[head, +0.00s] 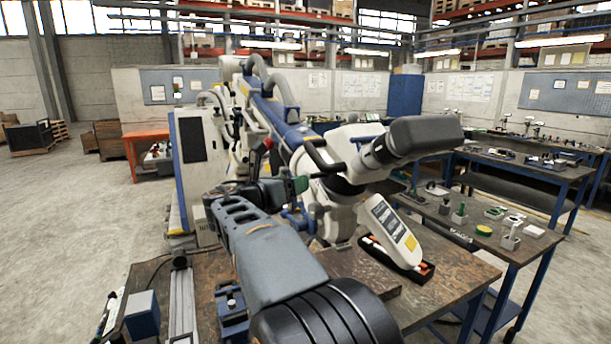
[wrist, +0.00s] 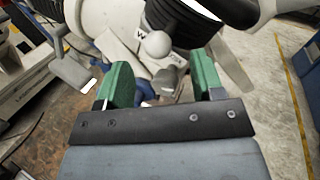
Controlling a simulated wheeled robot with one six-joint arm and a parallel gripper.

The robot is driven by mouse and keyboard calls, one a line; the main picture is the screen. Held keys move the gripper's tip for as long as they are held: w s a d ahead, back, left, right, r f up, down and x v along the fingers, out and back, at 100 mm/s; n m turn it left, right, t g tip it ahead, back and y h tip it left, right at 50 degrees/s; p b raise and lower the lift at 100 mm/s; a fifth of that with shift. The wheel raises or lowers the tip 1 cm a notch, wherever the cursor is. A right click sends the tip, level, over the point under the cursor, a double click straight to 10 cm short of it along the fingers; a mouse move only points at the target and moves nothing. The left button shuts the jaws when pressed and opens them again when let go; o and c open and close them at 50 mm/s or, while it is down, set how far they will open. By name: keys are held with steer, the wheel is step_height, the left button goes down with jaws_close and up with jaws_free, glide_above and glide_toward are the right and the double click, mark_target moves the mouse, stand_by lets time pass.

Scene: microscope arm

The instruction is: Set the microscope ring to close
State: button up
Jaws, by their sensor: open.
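The microscope (head: 355,150) is white with a dark grey head and stands behind the worktable. In the wrist view, a black ribbed ring (wrist: 187,22) sits under the white microscope body, with a pale round knob (wrist: 157,44) beside it. Small white labels are below the ring; their text is too small to read surely. My gripper (head: 298,186) is left of and close to the microscope in the head view. In the wrist view, its green fingers (wrist: 163,82) are spread apart, with the knob beyond the gap between them and nothing held. Contact with the ring is not visible.
A blue block (head: 142,315) and a metal rail lie at the front left. Workbenches (head: 500,240) with small parts stand at right.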

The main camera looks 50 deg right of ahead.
steer(key=shift+w+d+p, duration=0.1)
steer(key=shift+d+p, duration=0.35)
steer(key=shift+d, duration=2.2)
steer(key=shift+c, duration=0.2)
jaws_close()
